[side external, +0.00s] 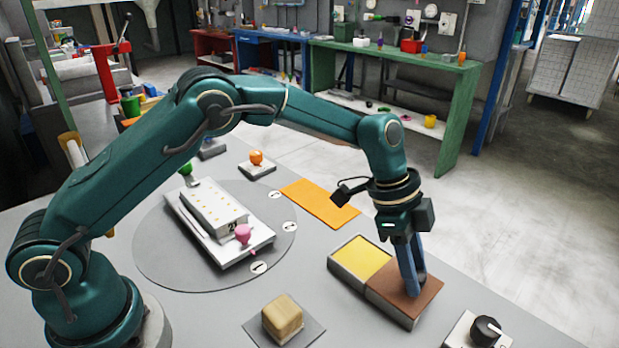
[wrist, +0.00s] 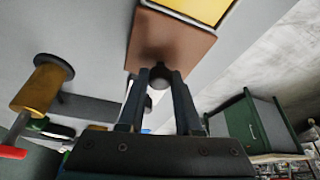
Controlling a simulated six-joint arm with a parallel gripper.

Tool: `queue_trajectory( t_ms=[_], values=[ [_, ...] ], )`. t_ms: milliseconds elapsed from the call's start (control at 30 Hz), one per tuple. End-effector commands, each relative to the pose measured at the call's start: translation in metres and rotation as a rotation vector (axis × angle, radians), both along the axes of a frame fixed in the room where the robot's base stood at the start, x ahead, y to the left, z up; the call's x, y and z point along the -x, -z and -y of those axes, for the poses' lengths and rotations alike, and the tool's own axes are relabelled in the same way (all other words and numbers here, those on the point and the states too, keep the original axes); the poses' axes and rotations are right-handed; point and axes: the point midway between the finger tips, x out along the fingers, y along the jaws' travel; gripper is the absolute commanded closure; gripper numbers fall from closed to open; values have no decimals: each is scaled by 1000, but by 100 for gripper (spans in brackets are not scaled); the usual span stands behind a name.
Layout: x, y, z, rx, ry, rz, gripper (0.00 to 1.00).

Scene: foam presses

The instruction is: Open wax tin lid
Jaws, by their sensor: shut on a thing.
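The wax tin (side external: 334,267) is a low grey box on the table at the right of the side view. Yellow wax (side external: 360,257) shows in its left half. A brown lid (side external: 391,284) covers the right half; in the wrist view the lid (wrist: 172,40) lies beside a strip of yellow wax (wrist: 200,8). My gripper (side external: 416,284) points down onto the lid. In the wrist view my gripper (wrist: 158,75) is shut on the lid's dark round knob (wrist: 158,82), a finger on each side.
A tan block (side external: 283,316) on a grey plate stands left of the tin, near the front. An orange mat (side external: 310,203) lies behind it. A round turntable (side external: 155,258) carries a white stepped fixture (side external: 212,212). A black dial (side external: 486,329) is at front right.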

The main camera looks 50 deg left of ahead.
Motion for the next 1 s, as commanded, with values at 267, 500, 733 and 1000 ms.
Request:
queue_trajectory(
  t_ms=[267,500,733,1000],
  values=[
    [0,-1,0,2,-1,1,36],
    [0,-9,-4,2,-2,3,36],
    [3,-38,-15,3,-3,4,36],
    [5,-49,-20,2,-2,1,36]
  ],
)
